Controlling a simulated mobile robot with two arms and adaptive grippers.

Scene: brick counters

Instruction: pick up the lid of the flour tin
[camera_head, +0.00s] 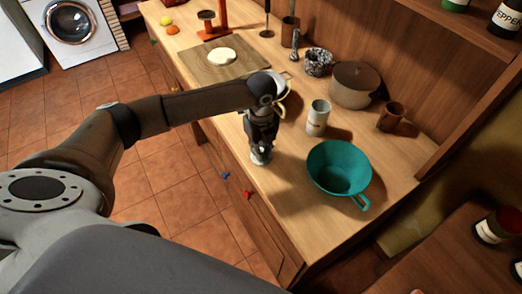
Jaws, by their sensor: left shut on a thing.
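My left gripper (261,143) points down over the front edge of the counter, left of the flour tin. It is shut on a small, round, grey metallic thing (261,156), which looks like the lid of the flour tin; the fingers partly hide it. The flour tin (318,118) is a pale upright cylinder with a small label, standing on the counter to the right of the gripper and apart from it. My right gripper is not in view.
A teal colander (340,168) stands right of the gripper. Behind are a brown pot (354,84), a brown mug (391,117) and a speckled pot (318,62). A cutting board (200,66) with a pale round piece (222,56) lies farther left. Counter between gripper and colander is clear.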

